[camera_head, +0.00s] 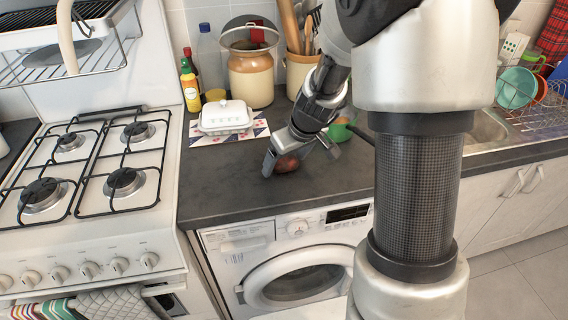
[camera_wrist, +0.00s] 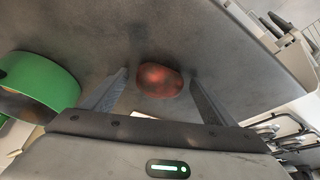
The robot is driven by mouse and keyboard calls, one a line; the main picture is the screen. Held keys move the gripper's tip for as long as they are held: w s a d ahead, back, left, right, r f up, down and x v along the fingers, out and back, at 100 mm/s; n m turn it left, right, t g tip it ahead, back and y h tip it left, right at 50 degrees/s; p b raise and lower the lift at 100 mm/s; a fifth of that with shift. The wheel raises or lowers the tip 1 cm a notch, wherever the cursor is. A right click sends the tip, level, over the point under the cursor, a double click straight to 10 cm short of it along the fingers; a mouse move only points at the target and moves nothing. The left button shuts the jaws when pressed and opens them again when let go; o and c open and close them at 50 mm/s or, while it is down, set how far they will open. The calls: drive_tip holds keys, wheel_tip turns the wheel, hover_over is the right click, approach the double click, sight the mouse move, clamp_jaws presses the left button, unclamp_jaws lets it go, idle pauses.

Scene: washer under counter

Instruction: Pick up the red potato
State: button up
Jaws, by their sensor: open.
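The red potato (camera_head: 287,163) lies on the dark countertop, above the washer, partly hidden by my gripper in the head view. In the wrist view the potato (camera_wrist: 159,80) is a mottled red-brown oval lying between and slightly beyond my two fingertips. My gripper (camera_head: 301,160) is open and points down at the counter, with one finger on each side of the potato. In the wrist view there is a gap between each finger and the potato, and my gripper (camera_wrist: 158,88) holds nothing.
A green pot (camera_wrist: 42,84) stands close beside my gripper; it also shows in the head view (camera_head: 340,131). A white butter dish (camera_head: 225,116) on a patterned mat and a lidded crock (camera_head: 251,75) stand behind. The gas stove (camera_head: 92,165) is left. The counter's front left is clear.

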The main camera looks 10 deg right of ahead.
drive_tip(key=shift+c, duration=0.4)
drive_tip(key=c, duration=1.1)
